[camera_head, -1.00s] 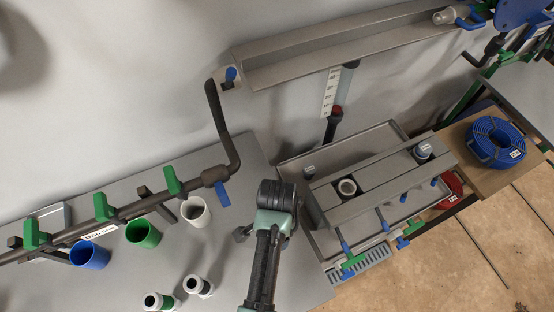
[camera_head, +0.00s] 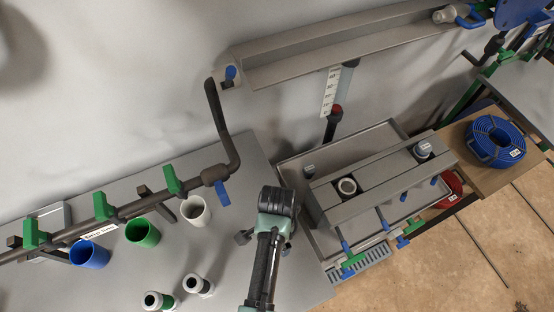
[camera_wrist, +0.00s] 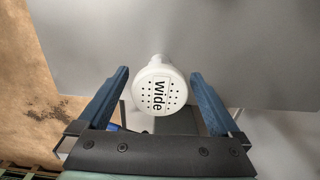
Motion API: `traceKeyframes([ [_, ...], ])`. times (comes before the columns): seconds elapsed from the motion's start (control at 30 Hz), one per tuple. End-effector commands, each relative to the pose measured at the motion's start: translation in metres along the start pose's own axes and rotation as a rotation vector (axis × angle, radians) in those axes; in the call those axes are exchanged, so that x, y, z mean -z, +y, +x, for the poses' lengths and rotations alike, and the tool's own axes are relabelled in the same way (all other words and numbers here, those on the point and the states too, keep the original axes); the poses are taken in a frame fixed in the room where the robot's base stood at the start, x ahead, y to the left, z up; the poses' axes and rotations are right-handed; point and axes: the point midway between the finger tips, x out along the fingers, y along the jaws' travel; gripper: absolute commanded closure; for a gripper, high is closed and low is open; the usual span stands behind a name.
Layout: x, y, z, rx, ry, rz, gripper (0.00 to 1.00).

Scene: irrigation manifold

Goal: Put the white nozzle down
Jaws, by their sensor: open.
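The white nozzle (camera_wrist: 160,92) shows in the wrist view, its round, holed face marked "wide" turned to the camera. It lies between the two blue fingers of my gripper (camera_wrist: 159,73), with a visible gap on each side. The gripper is open. Behind the nozzle is a grey surface; I cannot tell whether the nozzle touches it. In the head view my arm covers the place where the gripper works, so this nozzle cannot be made out there.
A white cup (camera_head: 195,212), a green cup (camera_head: 143,234) and a blue cup (camera_head: 90,256) stand on the grey table (camera_head: 225,262). Two other fittings (camera_head: 198,285) stand near its front. A grey tray (camera_head: 293,172) with a slotted block (camera_head: 372,207) is right of my arm.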

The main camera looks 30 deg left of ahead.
Motion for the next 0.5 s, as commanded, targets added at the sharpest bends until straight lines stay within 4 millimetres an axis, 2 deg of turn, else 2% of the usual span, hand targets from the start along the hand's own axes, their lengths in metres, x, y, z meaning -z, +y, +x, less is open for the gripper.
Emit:
traceKeyframes([
  [0.17,0.001,0.0,-0.008,0.002,0.001,0.001,0.01],
  [0.23,0.001,-0.001,-0.018,0.003,0.002,0.0,0.01],
  [0.5,0.001,-0.001,-0.075,0.005,0.003,0.001,0.01],
])
